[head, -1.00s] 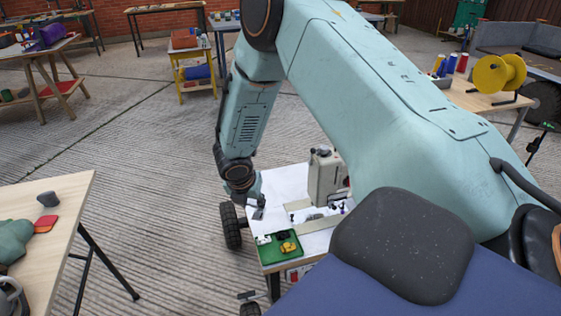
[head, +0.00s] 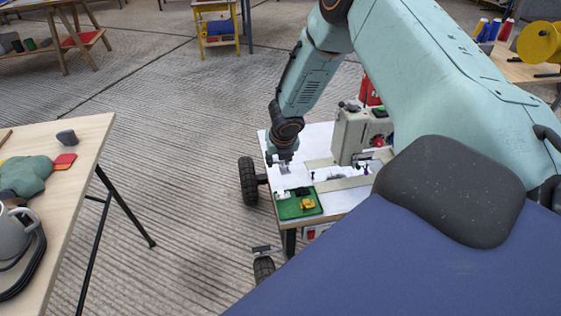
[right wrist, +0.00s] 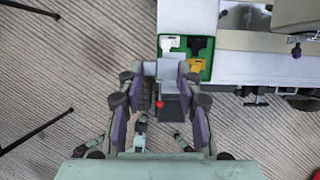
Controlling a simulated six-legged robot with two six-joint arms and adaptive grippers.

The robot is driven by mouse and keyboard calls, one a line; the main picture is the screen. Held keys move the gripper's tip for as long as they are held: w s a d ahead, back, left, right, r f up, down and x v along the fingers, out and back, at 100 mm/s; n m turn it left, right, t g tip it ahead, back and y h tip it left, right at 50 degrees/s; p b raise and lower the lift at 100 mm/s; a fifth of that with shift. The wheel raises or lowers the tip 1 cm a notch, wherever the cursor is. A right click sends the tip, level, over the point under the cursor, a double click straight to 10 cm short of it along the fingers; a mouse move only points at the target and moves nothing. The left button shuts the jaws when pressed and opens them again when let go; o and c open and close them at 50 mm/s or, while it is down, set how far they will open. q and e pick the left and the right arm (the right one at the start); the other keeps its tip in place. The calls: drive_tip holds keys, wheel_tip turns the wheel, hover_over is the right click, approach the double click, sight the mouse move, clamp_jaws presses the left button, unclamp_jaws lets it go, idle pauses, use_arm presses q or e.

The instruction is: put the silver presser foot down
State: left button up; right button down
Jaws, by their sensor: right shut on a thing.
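My right gripper (head: 283,158) is low over the left part of the small white work table (head: 322,138), behind the green tray (head: 280,210). It is shut on the silver presser foot (head: 284,169), a small grey piece that shows under its fingers. I cannot tell whether the presser foot touches the table. The tray holds a white, a black and a yellow piece (head: 307,204). My left gripper is not in view.
A sewing machine (head: 350,132) stands on the table right of my gripper. A wheel (head: 249,181) shows at the table's left side. Another wooden table (head: 80,150) with a mug (head: 12,236) is at far left. White surface is clear around my gripper.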

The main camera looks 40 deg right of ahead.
drive_tip(key=f+b, duration=0.4)
drive_tip(key=f, duration=0.3)
drive_tip(key=f+b, duration=0.4)
drive_tip(key=f, duration=0.3)
drive_tip(key=shift+a+f+b, duration=0.2)
drive_tip(key=shift+f+b, duration=0.15)
drive_tip(key=shift+f, duration=0.3)
drive_tip(key=shift+s+f+b, duration=0.1)
drive_tip(key=shift+f+b, duration=0.4)
drive_tip(key=shift+b, duration=0.1)
wheel_tip(320, 180, down, 3)
drive_tip(key=shift+f+b, duration=0.1)
drive_tip(key=shift+b, duration=0.9)
drive_tip(key=c, duration=1.2)
unclamp_jaws()
drive_tip(key=shift+r, duration=0.2)
drive_tip(key=o, duration=0.3)
drive_tip(key=shift+f, duration=0.1)
drive_tip(key=shift+r, duration=0.2)
